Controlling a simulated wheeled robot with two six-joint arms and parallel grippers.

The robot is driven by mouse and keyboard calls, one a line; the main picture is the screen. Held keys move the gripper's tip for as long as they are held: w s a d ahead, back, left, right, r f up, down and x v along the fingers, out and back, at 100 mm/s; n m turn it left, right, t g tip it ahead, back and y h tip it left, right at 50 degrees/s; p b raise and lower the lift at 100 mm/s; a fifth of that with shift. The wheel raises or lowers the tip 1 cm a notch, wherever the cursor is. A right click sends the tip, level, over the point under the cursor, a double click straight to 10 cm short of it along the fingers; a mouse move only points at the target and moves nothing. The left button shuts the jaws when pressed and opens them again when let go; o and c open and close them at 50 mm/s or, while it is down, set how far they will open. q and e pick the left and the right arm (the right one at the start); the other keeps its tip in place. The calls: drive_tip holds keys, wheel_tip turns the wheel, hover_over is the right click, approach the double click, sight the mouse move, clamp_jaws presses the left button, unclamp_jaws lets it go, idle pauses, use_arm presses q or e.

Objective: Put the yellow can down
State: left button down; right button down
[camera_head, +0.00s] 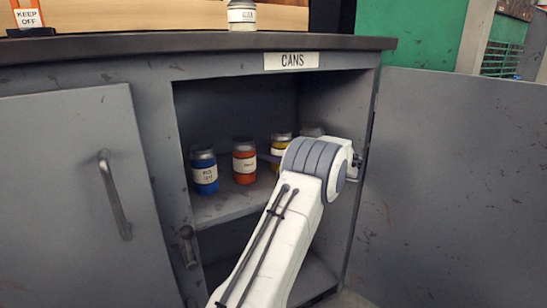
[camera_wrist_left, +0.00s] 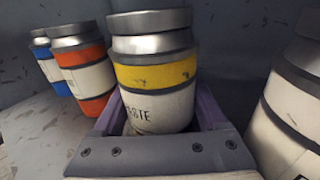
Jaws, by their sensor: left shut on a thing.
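The yellow can (camera_head: 280,151) is inside the open cabinet, on or just above its upper shelf, to the right of an orange can. In the left wrist view the yellow can (camera_wrist_left: 155,72), with a silver lid and a white label, is upright between the fingers of my left gripper (camera_wrist_left: 160,120). The gripper is shut on it. In the head view my white left arm covers the can's lower right side and most of the gripper. Whether the can's base touches the shelf is hidden. My right gripper is not in view.
A blue can (camera_head: 203,172) and the orange can (camera_head: 244,163) stand on the shelf (camera_head: 235,203) to the left. A white can (camera_wrist_left: 285,125) stands close on the right. Another can (camera_head: 241,14) is on the countertop.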

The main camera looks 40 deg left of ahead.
use_arm(q)
drive_tip(key=shift+c, duration=1)
unclamp_jaws()
drive_tip(key=shift+f, duration=0.1)
